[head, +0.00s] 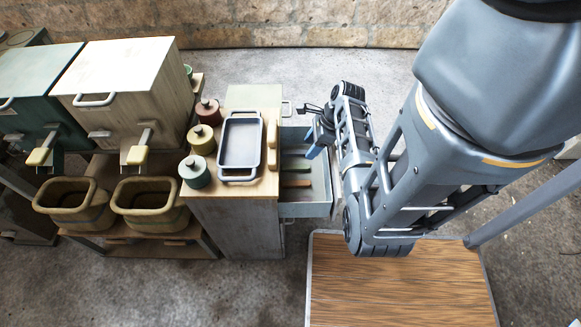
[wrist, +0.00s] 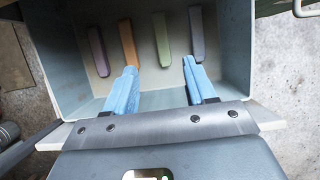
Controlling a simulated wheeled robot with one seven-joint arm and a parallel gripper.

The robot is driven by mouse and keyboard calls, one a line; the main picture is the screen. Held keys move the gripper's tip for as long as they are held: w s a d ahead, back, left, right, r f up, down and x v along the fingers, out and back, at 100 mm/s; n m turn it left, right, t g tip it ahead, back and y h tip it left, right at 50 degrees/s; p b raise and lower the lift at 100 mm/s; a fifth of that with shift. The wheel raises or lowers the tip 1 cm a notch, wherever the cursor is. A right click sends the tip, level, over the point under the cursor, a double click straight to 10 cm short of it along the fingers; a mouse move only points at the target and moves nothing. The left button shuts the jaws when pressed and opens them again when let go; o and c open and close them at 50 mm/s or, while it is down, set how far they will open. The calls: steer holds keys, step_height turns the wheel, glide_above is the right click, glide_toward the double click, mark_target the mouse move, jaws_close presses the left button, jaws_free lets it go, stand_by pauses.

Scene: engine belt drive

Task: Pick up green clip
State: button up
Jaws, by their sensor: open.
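The green clip (wrist: 162,38) lies in an open grey drawer (wrist: 68,70), third from the left in a row of clips. In the wrist view its near end is between the tips of my gripper (wrist: 160,68), with a finger on either side. The fingers are blue, apart and empty. I cannot tell how far above the clip they are. In the head view my gripper (head: 316,148) is over the right side of the open drawer (head: 305,210), and the clips show only partly.
A purple clip (wrist: 98,52) and an orange clip (wrist: 128,42) lie left of the green one; a blue-violet clip (wrist: 196,32) lies right. Drawer walls surround them. A cabinet (head: 238,225) bears a tray (head: 240,145) and several lidded jars. A wooden-topped platform (head: 400,285) stands in front.

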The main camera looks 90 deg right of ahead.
mark_target(295, 166)
steer(key=b+x, duration=0.1)
steer(key=x, duration=0.5)
steer(key=b+x, duration=0.1)
steer(key=x, duration=0.5)
steer(key=shift+d, duration=0.2)
steer(key=shift+r, duration=0.1)
steer(key=shift+c, duration=0.2)
jaws_close()
